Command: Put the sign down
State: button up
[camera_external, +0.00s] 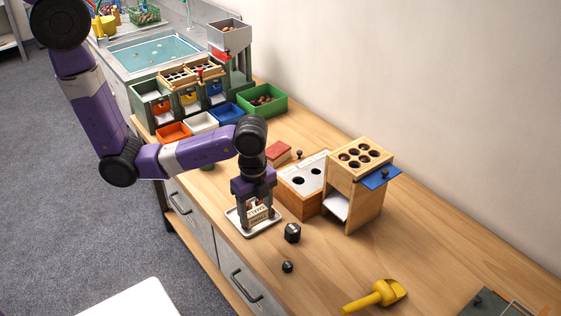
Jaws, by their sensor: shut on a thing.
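The sign (258,213) is a small upright panel with dark lettering on a light face. My gripper (254,204) points straight down and is shut on the sign. The sign is at or just above a white tray (236,227) near the counter's front edge. I cannot tell whether its lower edge touches the tray. The fingers hide part of the sign.
A wooden stand (350,200) with round holes and a box with a white two-holed top (299,178) stand to the right. Coloured bins (228,113) stand behind. The counter's right side is mostly clear.

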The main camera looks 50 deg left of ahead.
jog(key=w+d+r, duration=0.6)
jog(key=d, duration=0.3)
jog(key=w+d+r, duration=0.5)
jog(key=d+r, duration=0.1)
jog(key=d, duration=0.3)
jog(key=b, duration=1)
send_over(326, 261)
notch_tip(326, 261, down, 11)
notch_tip(326, 261, down, 5)
jog(key=shift+f+p, duration=0.1)
jog(key=shift+p, duration=0.7)
jog(key=shift+f, duration=2.4)
jog(key=shift+f, duration=0.15)
jog(key=o, duration=1.3)
